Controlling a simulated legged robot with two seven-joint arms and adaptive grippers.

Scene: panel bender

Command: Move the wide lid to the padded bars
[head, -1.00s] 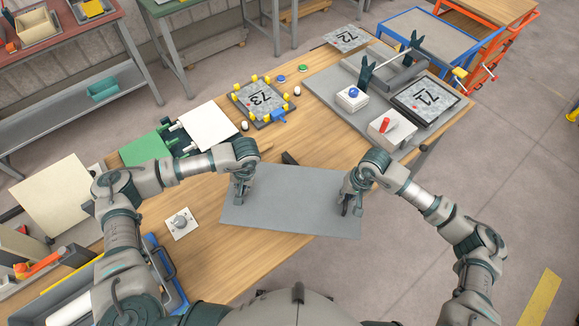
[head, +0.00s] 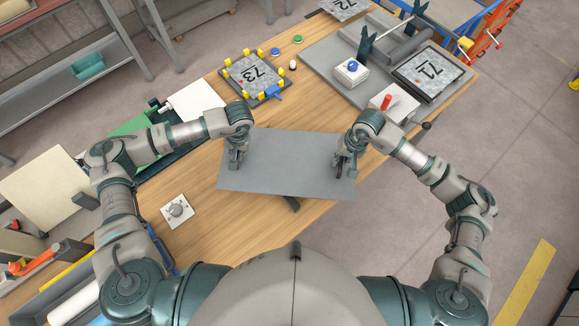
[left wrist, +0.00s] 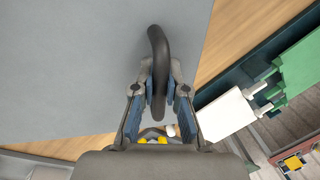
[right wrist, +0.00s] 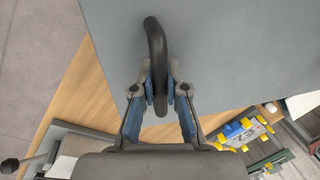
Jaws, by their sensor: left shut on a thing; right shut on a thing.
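The wide lid (head: 285,165) is a flat grey sheet with two dark loop handles, held over the wooden table in front of me. My left gripper (head: 236,162) is shut on the lid's left handle (left wrist: 158,45). My right gripper (head: 345,165) is shut on the right handle (right wrist: 155,45). A short dark bar end (head: 291,203) shows from under the lid's near edge, perhaps one of the padded bars. The rest of it is hidden by the lid. I cannot tell whether the lid touches it.
The 73 plate (head: 257,76) with yellow clamps lies beyond the lid. A grey board (head: 325,60) with the 71 plate (head: 428,73) is at the back right. A knob on a white plate (head: 176,210) lies at the left.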

